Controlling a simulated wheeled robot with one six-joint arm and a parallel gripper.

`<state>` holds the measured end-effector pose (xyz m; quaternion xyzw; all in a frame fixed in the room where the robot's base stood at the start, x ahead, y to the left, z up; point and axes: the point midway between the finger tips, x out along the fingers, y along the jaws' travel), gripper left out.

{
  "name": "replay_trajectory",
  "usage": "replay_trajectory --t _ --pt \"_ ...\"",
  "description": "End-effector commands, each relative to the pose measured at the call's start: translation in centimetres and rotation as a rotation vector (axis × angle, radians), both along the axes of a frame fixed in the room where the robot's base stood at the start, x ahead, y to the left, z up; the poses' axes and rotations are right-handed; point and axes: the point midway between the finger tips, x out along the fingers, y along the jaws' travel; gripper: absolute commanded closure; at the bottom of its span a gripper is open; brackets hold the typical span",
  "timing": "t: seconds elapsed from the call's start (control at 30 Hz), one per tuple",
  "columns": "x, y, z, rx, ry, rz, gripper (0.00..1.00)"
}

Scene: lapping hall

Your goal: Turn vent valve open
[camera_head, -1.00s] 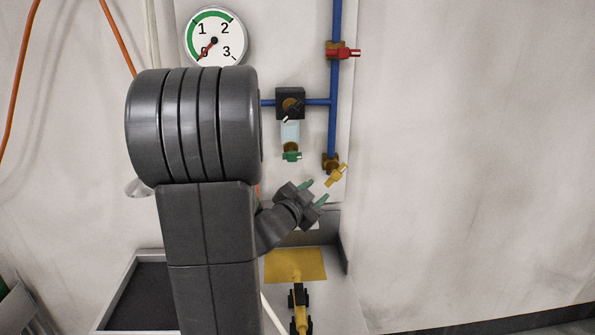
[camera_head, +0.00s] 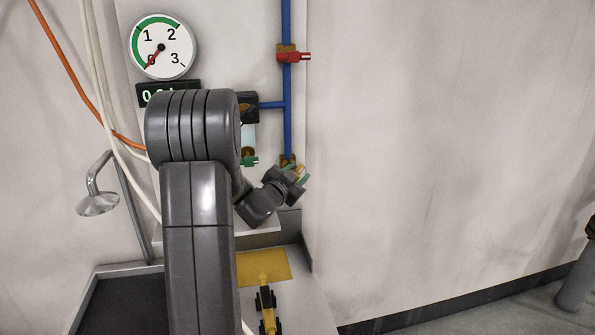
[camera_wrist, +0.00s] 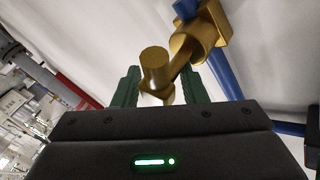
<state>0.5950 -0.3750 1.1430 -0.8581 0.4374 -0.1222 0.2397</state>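The valve with a yellow handle (camera_head: 299,170) sits at the bottom end of the blue pipe (camera_head: 287,110); no label shows. My gripper (camera_head: 301,174) is at this handle, partly hiding it. In the wrist view my gripper (camera_wrist: 160,88) is open, with one green finger on each side of the yellow handle (camera_wrist: 155,70). A gap shows beside the handle; whether a finger touches it I cannot tell. The brass valve body (camera_wrist: 203,36) is just beyond, to the upper right.
A red-handled valve (camera_head: 293,56) is higher on the pipe. A green-handled drain (camera_head: 249,161) hangs left of my gripper. The gauge (camera_head: 162,47) needle points near 0. A shower head (camera_head: 98,204) is at left. The wall right of the pipe is clear.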

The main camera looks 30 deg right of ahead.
Motion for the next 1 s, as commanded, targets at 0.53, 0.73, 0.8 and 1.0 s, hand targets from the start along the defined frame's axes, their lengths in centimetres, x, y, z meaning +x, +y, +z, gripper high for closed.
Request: replay_trajectory --t 0.53,0.73,0.8,1.0 --pt "0.33 -0.47 -0.03 0.0 0.0 0.0 0.95" --pt "0.33 -0.45 -0.08 -0.002 0.001 0.0 1.0" --pt "0.32 -0.45 -0.15 -0.011 0.002 0.0 1.0" --pt "0.33 -0.41 -0.46 -0.07 0.016 0.001 1.0"
